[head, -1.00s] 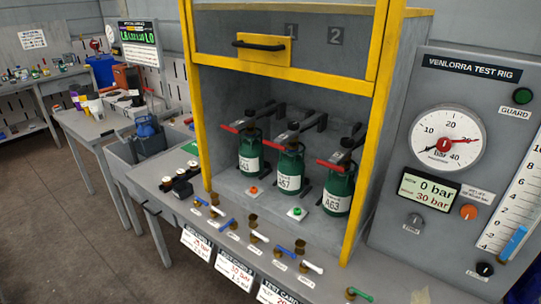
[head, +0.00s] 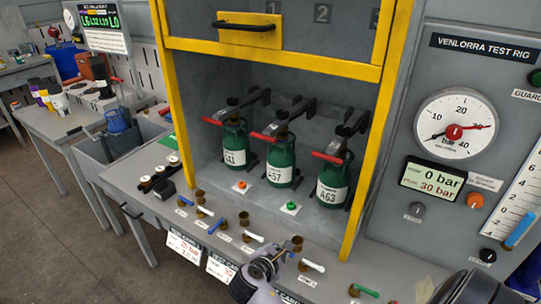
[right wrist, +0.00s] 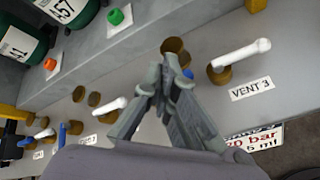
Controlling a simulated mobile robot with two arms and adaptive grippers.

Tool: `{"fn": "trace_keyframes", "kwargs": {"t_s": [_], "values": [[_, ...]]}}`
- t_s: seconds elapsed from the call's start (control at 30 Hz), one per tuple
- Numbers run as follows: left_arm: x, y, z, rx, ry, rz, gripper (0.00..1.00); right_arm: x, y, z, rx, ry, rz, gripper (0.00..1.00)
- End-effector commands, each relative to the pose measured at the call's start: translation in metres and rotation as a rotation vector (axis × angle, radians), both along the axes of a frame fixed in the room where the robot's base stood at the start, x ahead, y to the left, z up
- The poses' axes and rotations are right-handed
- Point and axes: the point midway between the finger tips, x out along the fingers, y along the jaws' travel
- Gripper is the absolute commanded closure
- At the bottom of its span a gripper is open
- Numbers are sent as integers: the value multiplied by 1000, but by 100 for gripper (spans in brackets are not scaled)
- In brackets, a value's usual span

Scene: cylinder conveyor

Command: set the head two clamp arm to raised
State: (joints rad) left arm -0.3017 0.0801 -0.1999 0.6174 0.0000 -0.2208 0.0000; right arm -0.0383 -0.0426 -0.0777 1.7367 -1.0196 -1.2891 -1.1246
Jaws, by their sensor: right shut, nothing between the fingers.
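Three green cylinders stand in the yellow-framed bay in the head view. The middle one, labelled A57 (head: 280,175), has a clamp with a red-tipped arm (head: 263,137) lying roughly level across its top. The neighbouring cylinders carry similar red-tipped clamp arms, also roughly level. My right gripper (head: 287,250) is in front of the bay, low over the valve panel and well below the clamps. In the right wrist view its fingers (right wrist: 171,62) are shut with nothing between them, close to a brass fitting (right wrist: 175,50). My left gripper is not in view.
Small valves with white, blue and green levers line the sloping panel, including a white lever (right wrist: 240,54) by the VENT 3 label. The yellow guard frame (head: 270,58) is raised above the bay. A gauge panel (head: 453,125) stands at right.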

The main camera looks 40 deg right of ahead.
Motion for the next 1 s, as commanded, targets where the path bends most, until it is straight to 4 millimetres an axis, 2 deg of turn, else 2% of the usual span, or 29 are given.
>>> {"fn": "trace_keyframes", "kwargs": {"t_s": [0.03,0.2,0.4,0.5,0.6,1.0], "values": [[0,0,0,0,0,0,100,18,-3,16,-105,53,38,100],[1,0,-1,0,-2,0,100,68,-8,74,-496,309,144,100],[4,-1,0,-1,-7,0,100,103,1,125,-793,538,187,100],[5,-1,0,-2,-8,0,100,111,4,137,-862,595,190,100],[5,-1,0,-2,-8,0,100,114,6,142,-889,620,192,100],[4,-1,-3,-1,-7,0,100,116,1,141,-890,620,191,100]]}}
